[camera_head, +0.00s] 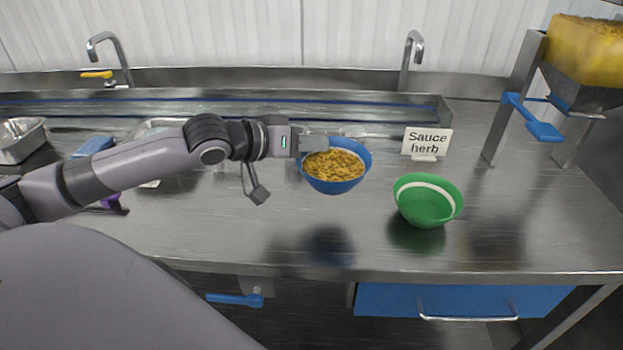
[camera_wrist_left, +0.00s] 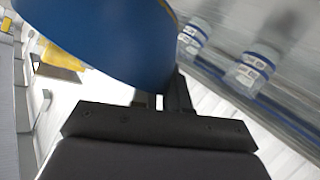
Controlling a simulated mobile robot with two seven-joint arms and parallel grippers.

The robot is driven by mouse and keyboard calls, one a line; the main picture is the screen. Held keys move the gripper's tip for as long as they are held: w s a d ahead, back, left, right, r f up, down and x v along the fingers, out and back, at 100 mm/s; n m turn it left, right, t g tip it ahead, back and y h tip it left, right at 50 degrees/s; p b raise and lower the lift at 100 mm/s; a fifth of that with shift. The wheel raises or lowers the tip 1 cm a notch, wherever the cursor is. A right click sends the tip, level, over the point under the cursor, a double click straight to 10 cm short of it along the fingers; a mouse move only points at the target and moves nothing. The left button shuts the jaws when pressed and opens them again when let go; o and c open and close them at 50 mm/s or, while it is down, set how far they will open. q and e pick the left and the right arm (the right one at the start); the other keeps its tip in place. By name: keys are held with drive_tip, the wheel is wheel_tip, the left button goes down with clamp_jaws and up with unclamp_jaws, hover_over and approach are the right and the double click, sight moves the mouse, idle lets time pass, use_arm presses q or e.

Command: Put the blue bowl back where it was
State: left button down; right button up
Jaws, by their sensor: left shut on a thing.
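The blue bowl (camera_head: 338,184) is full of yellow-brown grains and shows near the middle of the head view. My left gripper (camera_head: 316,146) is shut on its left rim. The bowl seems held above the steel counter, with a dark reflection below it. In the left wrist view the blue bowl (camera_wrist_left: 105,40) fills the upper left, right in front of the left gripper (camera_wrist_left: 160,105). My right gripper is not in view.
A green bowl (camera_head: 428,205) stands on the counter (camera_head: 370,240) to the right. A hopper (camera_head: 585,60) with a blue lever (camera_head: 532,118) stands at the right. The counter's front middle is clear.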

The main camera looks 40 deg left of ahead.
use_arm(q)
drive_tip(key=shift+f, duration=3.75)
drive_tip(key=shift+f, duration=0.1)
drive_tip(key=c, duration=1.1)
unclamp_jaws()
drive_tip(key=shift+s, duration=0.1)
drive_tip(key=shift+v, duration=3.05)
drive_tip(key=shift+p+v, duration=1.2)
drive_tip(key=shift+v, duration=0.25)
drive_tip(key=shift+p+v, duration=0.4)
drive_tip(key=shift+v, duration=1)
